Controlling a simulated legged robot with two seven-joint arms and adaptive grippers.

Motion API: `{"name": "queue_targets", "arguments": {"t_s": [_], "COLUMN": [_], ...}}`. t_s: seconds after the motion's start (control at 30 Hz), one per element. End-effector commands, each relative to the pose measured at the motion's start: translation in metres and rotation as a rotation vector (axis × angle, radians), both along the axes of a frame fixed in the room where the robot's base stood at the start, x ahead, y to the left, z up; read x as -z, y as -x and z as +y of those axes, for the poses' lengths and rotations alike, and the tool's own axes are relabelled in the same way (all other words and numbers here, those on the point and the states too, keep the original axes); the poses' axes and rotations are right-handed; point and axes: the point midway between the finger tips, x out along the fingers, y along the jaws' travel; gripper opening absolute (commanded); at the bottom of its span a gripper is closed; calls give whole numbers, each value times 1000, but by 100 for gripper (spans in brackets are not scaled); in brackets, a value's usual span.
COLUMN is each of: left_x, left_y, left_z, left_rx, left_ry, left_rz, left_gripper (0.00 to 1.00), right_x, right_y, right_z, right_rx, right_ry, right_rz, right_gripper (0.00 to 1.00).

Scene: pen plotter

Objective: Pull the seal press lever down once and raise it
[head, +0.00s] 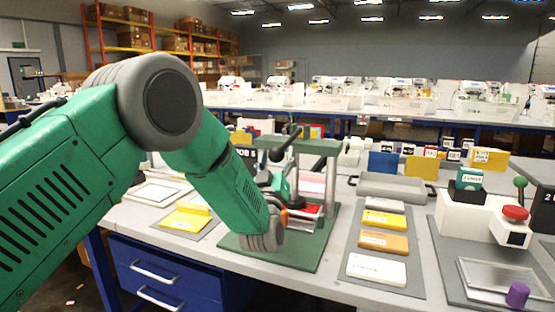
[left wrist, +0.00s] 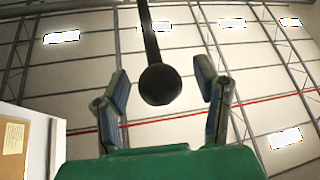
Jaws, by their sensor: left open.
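The seal press is a green frame (head: 327,150) on a green base plate (head: 300,250) on the table, partly hidden behind my left arm. Its black lever (head: 287,142) slopes down to the left from the top of the frame and ends in a dark ball knob (head: 276,155). In the left wrist view the ball knob (left wrist: 160,85) hangs on its rod (left wrist: 149,35) between the two spread fingers of my left gripper (left wrist: 164,92), with gaps on both sides. My left gripper is open and points upward beneath the knob. My right gripper is not in view.
Right of the press lies a grey mat with several coloured cards (head: 383,241). A grey tray (head: 392,187) stands behind it. A yellow pad (head: 188,220) lies left of the press.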

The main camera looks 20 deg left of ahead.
Motion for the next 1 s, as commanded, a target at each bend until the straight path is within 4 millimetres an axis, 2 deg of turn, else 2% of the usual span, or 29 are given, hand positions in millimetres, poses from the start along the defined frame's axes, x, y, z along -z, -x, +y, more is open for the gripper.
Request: {"name": "queue_targets", "arguments": {"t_s": [0.17, 0.4, 0.6, 0.8, 1.0], "left_x": [12, 39, 56, 61, 62], "left_y": [19, 63, 90, 100, 101], "left_z": [-4, -13, -19, -20, -20], "left_rx": [1, 2, 2, 1, 1], "left_ry": [0, -1, -1, 0, 0], "left_rz": [4, 8, 8, 5, 4], "left_gripper": [56, 56, 56, 56, 56], "right_x": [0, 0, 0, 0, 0], "right_y": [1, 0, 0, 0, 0], "right_z": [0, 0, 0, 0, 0], "right_rx": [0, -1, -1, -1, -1], "right_ry": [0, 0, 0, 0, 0], "right_rz": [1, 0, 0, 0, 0], "right_gripper": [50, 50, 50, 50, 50]}}
